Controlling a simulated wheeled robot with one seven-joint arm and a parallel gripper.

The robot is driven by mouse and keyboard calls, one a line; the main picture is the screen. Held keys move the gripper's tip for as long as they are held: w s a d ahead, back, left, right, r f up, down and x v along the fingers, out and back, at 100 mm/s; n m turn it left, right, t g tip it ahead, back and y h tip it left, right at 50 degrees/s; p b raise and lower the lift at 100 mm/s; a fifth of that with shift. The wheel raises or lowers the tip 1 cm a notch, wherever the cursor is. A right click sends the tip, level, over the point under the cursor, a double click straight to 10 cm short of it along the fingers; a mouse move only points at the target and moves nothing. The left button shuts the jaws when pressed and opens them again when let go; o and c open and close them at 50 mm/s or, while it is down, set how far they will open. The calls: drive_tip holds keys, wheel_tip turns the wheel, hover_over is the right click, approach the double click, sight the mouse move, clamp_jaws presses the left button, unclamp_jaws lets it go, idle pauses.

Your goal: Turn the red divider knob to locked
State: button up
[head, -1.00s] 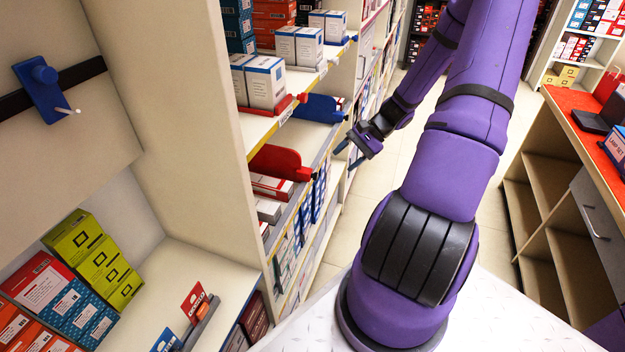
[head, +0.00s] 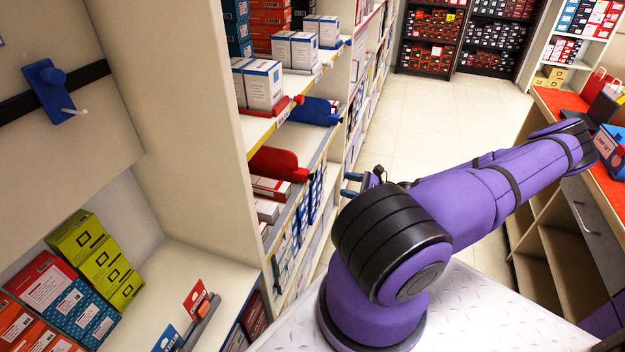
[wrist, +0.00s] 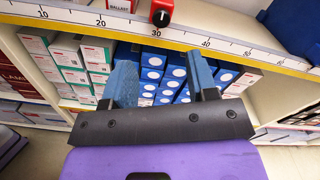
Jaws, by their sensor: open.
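The red divider (head: 272,163) stands on the middle shelf in the head view, with its red knob (head: 301,175) at the front edge. In the wrist view a red fitting (wrist: 162,5) with a dark round face sits on the shelf's scale rail near the 30 mark, at the top.
A blue divider (head: 316,111) is farther along the shelves. White boxes (head: 264,84) stand on the shelf above. Blue boxes (wrist: 150,75) fill the shelf behind my fingers. A red-topped counter (head: 560,103) is at right; the aisle floor (head: 430,120) is clear.

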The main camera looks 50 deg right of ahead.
sight(314, 177)
drive_tip(key=x, duration=1)
drive_tip(key=shift+w, duration=0.4)
drive_tip(key=shift+a, duration=0.1)
drive_tip(key=c, duration=0.9)
